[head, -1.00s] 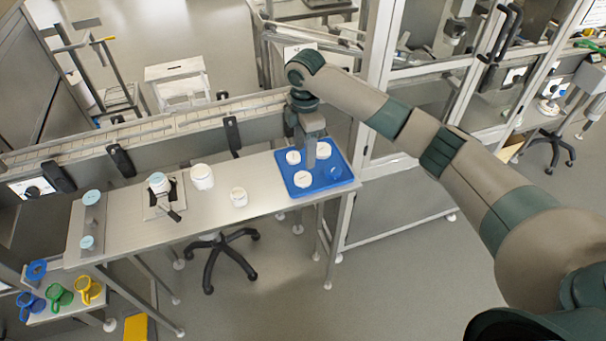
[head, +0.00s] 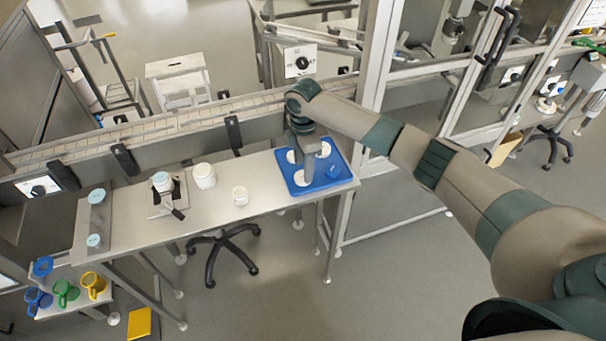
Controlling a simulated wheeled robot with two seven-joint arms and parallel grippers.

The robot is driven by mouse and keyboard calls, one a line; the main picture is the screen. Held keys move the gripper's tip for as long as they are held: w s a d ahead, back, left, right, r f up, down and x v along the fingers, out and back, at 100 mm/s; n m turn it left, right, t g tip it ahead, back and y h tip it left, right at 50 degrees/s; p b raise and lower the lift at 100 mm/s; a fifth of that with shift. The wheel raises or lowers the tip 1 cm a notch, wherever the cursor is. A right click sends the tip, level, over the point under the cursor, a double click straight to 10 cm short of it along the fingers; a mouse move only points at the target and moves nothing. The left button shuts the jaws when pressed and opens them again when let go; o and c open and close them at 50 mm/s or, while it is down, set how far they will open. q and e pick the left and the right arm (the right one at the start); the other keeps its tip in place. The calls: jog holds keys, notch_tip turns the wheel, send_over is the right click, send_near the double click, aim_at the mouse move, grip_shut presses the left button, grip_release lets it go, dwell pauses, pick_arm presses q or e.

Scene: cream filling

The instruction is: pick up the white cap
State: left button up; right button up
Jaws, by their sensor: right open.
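A blue tray (head: 345,181) stands at the right end of the steel table and holds several things. White caps lie in it: one at the back right (head: 324,150), one at the left (head: 290,156) and one at the front (head: 299,181). My right gripper (head: 308,176) points down over the tray, open, with its fingers at the front cap. It partly hides the front and left caps. I cannot tell whether the fingers touch the front cap. My left gripper is not in view.
A jar in a holder (head: 162,182) is farther left. A conveyor (head: 180,122) runs behind the table. A glazed metal frame (head: 375,60) rises at the right.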

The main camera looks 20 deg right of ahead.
jog(key=shift+f+p, duration=0.45)
jog(key=shift+f, duration=1.05)
jog(key=shift+s, duration=0.1)
jog(key=c, duration=0.8)
